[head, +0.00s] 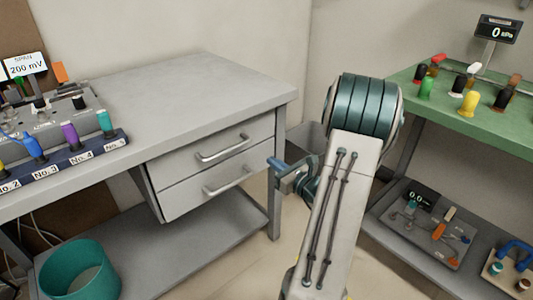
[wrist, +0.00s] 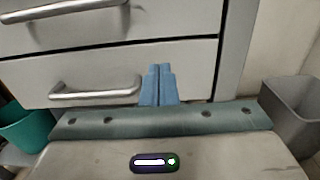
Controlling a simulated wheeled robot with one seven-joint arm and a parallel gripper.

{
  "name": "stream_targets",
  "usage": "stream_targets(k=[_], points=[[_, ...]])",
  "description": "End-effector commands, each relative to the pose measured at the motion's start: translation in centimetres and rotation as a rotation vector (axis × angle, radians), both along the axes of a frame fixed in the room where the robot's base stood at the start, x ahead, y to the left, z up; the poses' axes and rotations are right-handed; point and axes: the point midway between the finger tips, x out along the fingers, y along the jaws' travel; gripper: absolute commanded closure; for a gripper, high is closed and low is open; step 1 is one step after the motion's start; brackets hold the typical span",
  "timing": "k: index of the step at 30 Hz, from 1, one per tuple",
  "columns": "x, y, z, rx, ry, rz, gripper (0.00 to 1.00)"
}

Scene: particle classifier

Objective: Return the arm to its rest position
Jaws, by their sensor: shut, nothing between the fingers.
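My arm stands in the middle right of the head view, between the grey desk and the green bench. My gripper (head: 277,164) shows partly behind my arm, with blue fingers pointing left toward the desk's drawers. In the wrist view my gripper (wrist: 158,72) has its two blue fingers together with nothing between them. The fingers appear in front of the drawer fronts; whether they touch is hard to tell, but no handle is between them. The wrist and palm are partly hidden by my arm in the head view.
The grey desk (head: 200,85) has two shut drawers with metal handles (head: 222,148). A teal bin (head: 80,270) stands at lower left, a grey bin (head: 310,138) behind my arm. The green bench (head: 405,88) with coloured knobs is at right, a grey shelf (head: 385,228) below. Floor between is clear.

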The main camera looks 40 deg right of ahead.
Motion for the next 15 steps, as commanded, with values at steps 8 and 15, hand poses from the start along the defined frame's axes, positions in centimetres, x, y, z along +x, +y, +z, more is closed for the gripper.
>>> stream_targets(k=[8,15], points=[[-5.5,-1.0,0.1,0.003,0.002,-0.013,1.00],[-6.7,-0.9,0.0,0.001,0.001,-0.008,1.00]])
